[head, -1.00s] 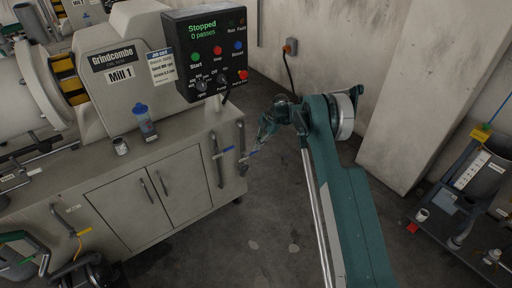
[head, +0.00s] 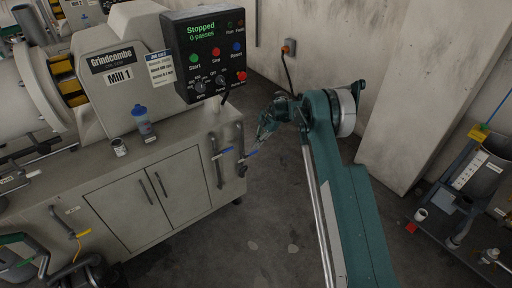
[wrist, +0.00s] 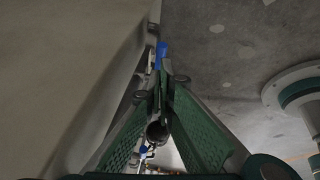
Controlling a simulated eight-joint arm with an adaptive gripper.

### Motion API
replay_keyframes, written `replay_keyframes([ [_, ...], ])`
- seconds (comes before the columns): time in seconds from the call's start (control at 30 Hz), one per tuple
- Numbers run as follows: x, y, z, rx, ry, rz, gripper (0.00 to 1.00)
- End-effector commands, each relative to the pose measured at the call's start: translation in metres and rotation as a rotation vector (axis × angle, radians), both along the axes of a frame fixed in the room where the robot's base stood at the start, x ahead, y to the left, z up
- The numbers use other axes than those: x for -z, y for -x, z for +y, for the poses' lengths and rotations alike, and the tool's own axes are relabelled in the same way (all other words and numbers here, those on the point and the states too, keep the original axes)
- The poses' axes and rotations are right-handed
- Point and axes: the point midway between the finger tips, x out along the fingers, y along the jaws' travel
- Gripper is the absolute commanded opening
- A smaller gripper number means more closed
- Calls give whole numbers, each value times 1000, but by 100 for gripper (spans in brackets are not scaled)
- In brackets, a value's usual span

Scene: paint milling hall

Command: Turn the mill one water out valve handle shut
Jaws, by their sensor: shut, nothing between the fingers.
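Two upright grey pipes with blue valve handles run down the right end of the mill cabinet. In the head view, the left blue handle (head: 228,150) and the right blue handle (head: 252,154) both stick out sideways. I cannot read which is water out. My gripper (head: 260,143) is beside the right handle, its tips close to it; contact cannot be told. In the wrist view, my green fingers (wrist: 165,82) meet at the tips with nothing held. A blue handle (wrist: 161,54) lies just beyond the tips, and more blue shows lower between the fingers (wrist: 145,151).
Mill 1 (head: 110,62) stands on the cabinet (head: 150,190), with a control box (head: 205,55) reading "Stopped". Open floor (head: 270,215) lies right of the cabinet. A wall pillar (head: 420,95) is beyond.

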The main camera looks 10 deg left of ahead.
Motion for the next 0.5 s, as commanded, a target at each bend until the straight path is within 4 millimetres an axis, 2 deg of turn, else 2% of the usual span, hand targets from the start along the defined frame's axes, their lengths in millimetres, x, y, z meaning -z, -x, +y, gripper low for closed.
replay_keyframes([
  [0.1,-18,3,-2,0,0,0,0],
  [0.5,-67,-23,-41,1,0,0,0],
])
